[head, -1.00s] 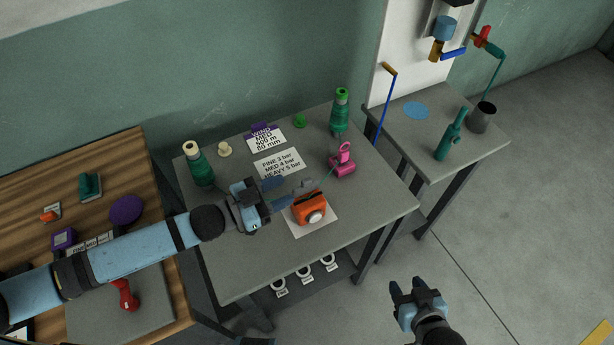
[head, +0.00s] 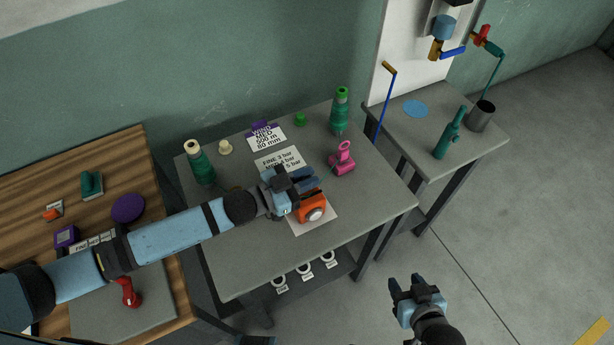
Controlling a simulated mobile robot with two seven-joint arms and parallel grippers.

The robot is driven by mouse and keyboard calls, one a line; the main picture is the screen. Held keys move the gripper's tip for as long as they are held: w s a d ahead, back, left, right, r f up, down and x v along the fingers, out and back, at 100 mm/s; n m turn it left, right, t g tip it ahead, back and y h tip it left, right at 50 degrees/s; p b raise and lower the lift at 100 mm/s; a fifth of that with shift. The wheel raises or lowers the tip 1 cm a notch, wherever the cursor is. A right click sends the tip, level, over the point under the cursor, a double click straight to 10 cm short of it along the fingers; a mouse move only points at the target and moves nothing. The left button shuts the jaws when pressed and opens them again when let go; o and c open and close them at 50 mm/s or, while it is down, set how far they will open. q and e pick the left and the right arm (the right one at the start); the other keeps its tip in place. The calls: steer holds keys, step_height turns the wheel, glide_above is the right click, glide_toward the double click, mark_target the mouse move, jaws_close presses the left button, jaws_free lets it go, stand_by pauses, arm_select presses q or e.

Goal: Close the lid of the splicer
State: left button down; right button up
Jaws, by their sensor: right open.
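The splicer appears to be the orange device (head: 310,212) with a round white-grey knob on its front, on a white sheet on the middle table. My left gripper (head: 311,181) is right at its top back edge and covers that part. The lid is hidden behind the fingers, so its angle cannot be told. The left fingers look close together, but I cannot tell whether they hold anything. My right gripper (head: 405,285) is open and empty, low in the view over the floor, away from the table.
A pink device (head: 342,160) stands just right of the splicer. Green bottles (head: 340,110) and printed cards (head: 266,137) are toward the back. A wooden bench (head: 80,190) is at left, a side table (head: 475,150) at right. The table's front part is clear.

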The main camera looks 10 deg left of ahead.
arm_select(q)
steer(key=shift+s, duration=0.1)
steer(key=shift+s+d+f+m, duration=0.15)
steer(key=shift+s+d+m, duration=0.15)
steer(key=shift+m, duration=0.5)
steer(key=shift+s+d+f+m, duration=0.15)
steer(key=shift+s+m, duration=0.15)
steer(key=shift+m, duration=0.5)
steer(key=shift+s+d+f+m, duration=0.25)
steer(key=shift+s+m, duration=0.15)
steer(key=shift+m, duration=0.55)
steer(key=shift+s+d+f+m, duration=0.25)
steer(key=shift+s+m, duration=0.1)
steer(key=shift+m, duration=0.6)
